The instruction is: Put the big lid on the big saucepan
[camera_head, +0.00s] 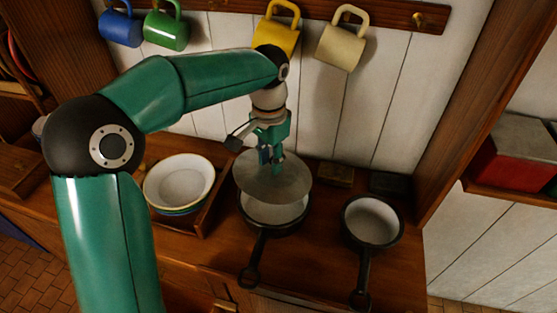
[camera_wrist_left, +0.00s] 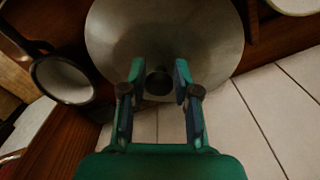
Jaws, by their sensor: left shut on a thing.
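The big lid (camera_head: 292,180) is a flat grey disc, held above the big saucepan and covering its far part from the head camera. The big saucepan (camera_head: 275,213) has a pale inside and a dark handle pointing to the front. The lid sits a little towards the back of the pan, with the near inside of the pan still showing. My left gripper (camera_head: 270,158) is shut on the lid's knob. The wrist view shows the dark knob between the fingertips (camera_wrist_left: 158,80) and the lid (camera_wrist_left: 165,35) behind. My right gripper is out of view.
A smaller saucepan (camera_head: 372,221) stands to the right; it also shows in the wrist view (camera_wrist_left: 65,78). White bowls (camera_head: 180,183) sit in a wooden tray at left. Mugs hang on the rack (camera_head: 390,12) above. Two small dark blocks lie near the back wall.

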